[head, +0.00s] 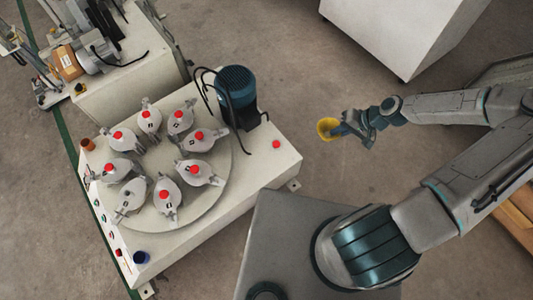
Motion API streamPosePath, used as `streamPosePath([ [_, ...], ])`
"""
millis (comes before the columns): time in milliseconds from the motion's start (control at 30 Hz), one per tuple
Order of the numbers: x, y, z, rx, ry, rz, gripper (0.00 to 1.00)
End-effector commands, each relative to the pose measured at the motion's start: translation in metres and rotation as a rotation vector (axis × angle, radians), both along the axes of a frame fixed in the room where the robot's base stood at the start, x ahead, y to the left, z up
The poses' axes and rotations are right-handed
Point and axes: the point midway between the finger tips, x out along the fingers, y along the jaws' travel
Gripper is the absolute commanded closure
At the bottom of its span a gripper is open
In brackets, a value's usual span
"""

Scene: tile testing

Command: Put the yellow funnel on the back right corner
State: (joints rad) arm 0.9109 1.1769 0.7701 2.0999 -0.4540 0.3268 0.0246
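The yellow funnel (326,128) is at the tip of my gripper (340,129), to the right of the white machine table (262,165). My gripper appears shut on the funnel, held out over the floor, clear of the table in the picture. The fingers are small here and partly hidden, so the exact grip is hard to see. A red round mark (276,144) is on the table top near its right corner, left of and slightly below the funnel.
A round turntable (215,165) with several grey clamps with red tops fills much of the table. A blue motor (236,86) with black cables stands at its upper edge. A white cabinet (395,30) is at the top right. Bare floor lies between.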

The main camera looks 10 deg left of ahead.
Motion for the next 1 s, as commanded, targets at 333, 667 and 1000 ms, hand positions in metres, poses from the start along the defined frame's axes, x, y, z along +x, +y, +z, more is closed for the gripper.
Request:
streamPosePath([
  [333, -0.044, 0.100, -0.089, 0.010, -0.006, 0.022, 1.00],
  [667, -0.097, 0.157, -0.155, 0.017, -0.010, -0.008, 1.00],
  [1000, -0.132, 0.180, -0.185, 0.020, -0.015, -0.036, 1.00],
])
